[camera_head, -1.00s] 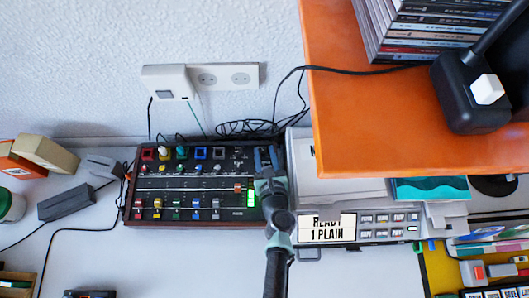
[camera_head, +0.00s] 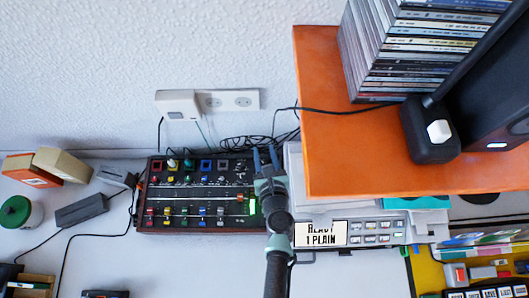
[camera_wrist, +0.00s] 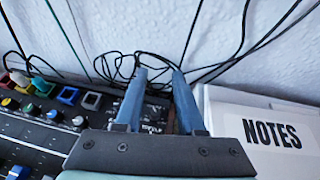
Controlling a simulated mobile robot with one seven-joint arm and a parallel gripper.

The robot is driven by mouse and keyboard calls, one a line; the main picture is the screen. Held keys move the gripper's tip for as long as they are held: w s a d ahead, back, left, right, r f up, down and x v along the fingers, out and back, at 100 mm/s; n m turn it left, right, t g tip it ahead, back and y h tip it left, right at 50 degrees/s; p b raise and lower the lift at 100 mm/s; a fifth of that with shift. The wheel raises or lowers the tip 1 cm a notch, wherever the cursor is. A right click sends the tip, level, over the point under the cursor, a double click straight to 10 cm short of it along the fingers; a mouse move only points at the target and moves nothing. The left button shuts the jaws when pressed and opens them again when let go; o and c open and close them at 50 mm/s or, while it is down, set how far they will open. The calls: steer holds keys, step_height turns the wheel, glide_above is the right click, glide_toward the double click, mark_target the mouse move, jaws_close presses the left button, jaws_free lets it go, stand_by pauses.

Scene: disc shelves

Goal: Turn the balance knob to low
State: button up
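The control panel (camera_head: 145,215) is a dark box with wooden sides on the desk. It carries rows of coloured buttons and knobs, a horizontal slider with a red handle (camera_head: 240,198) and a lit green indicator (camera_head: 253,206). My gripper (camera_head: 266,153) is over its back right corner. In the wrist view the two blue fingers of my gripper (camera_wrist: 159,72) are apart with nothing held between them. Small white lettering on the panel shows between them but is too small to read. I cannot tell which knob is the balance knob; my gripper hides part of the panel's right end.
A grey device with a "READY 1 PLAIN" display (camera_head: 320,233) stands close on the right, with a paper stack marked "NOTES" (camera_wrist: 272,134). An orange shelf (camera_head: 345,150) overhangs it. Loose black cables (camera_head: 245,143) lie behind the panel.

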mark_target(263, 164)
stand_by(0.4)
steer(key=s+h+b, duration=0.1)
steer(key=b, duration=0.2)
steer(key=s+a+f+m+t+b, duration=0.1)
steer(key=b, duration=0.2)
steer(key=s+a+f+h+b, duration=0.1)
steer(key=b, duration=0.2)
steer(key=shift+s+a+f+m+h, duration=0.15)
steer(key=shift+s+f+m+h, duration=0.15)
steer(key=shift+s+m, duration=0.1)
steer(key=s+b, duration=0.2)
steer(key=s+f+m+h+b, duration=0.1)
steer(key=s+b, duration=0.1)
steer(key=s+a+f+m+g+h+b, duration=0.1)
steer(key=s+b, duration=0.1)
steer(key=b, duration=0.1)
steer(key=shift+s+a+f, duration=0.1)
steer(key=shift+s+f, duration=0.05)
steer(key=shift+s, duration=0.25)
steer(key=shift+s+f+m, duration=0.1)
steer(key=shift+s+m, duration=0.2)
steer(key=shift+s, duration=0.1)
steer(key=x, duration=1.2)
steer(key=shift+w+d+f+b, duration=0.15)
steer(key=shift+w+d+b, duration=0.15)
jaws_close()
